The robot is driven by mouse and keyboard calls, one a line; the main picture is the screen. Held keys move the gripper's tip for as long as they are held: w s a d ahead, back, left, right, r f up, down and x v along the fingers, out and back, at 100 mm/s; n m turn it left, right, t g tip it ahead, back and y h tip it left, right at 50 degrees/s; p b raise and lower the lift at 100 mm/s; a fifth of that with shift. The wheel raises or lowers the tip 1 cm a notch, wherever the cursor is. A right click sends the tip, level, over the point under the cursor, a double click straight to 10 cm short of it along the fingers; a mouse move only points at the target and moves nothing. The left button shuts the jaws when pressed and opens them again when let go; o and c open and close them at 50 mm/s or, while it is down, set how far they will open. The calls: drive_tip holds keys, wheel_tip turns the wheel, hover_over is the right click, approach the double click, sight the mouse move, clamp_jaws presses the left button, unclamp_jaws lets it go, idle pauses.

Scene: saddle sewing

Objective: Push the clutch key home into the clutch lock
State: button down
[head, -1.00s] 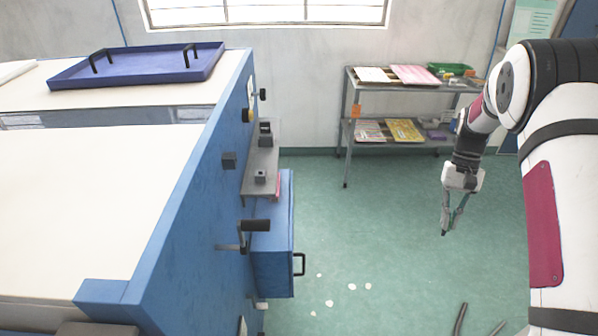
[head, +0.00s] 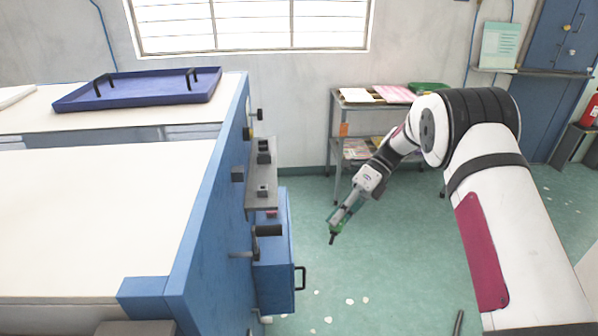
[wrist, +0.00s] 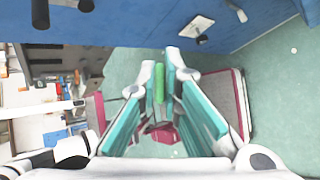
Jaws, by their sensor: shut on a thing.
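My gripper (head: 334,230) points down and left over the floor, to the right of the blue machine (head: 208,215) and apart from it. In the wrist view my gripper (wrist: 161,66) is shut on a narrow green piece, which I take to be the clutch key (wrist: 159,84); it lies between the fingertips. In the head view the key is too small to make out clearly. I cannot tell which fitting on the machine's side is the clutch lock.
The machine's side carries a black knob (head: 257,114), a grey ledge (head: 262,190) with small blocks, a black crank grip (head: 267,230) and a blue box with a black handle (head: 300,278). A metal shelf rack (head: 338,125) stands behind. Floor between gripper and machine is clear.

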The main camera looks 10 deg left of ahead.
drive_tip(key=w+a+r+m+t+y, duration=0.3)
drive_tip(key=a+r+m+t+y, duration=0.7)
drive_tip(key=m, duration=0.4)
drive_tip(key=shift+m, duration=0.3)
drive_tip(key=shift+r, duration=0.1)
drive_tip(key=shift+s+a, duration=0.2)
drive_tip(key=shift+a, duration=0.6)
drive_tip(key=shift+s+a, duration=0.2)
drive_tip(key=shift+a, duration=0.65)
drive_tip(key=shift+s+a, duration=0.2)
drive_tip(key=shift+a, duration=0.6)
drive_tip(key=shift+s+a+p, duration=0.15)
drive_tip(key=shift+s+a, duration=0.1)
drive_tip(key=shift+a, duration=0.6)
drive_tip(key=shift+s+a+p, duration=0.15)
drive_tip(key=shift+s+a, duration=0.05)
drive_tip(key=shift+a, duration=0.65)
drive_tip(key=c, duration=1.7)
unclamp_jaws()
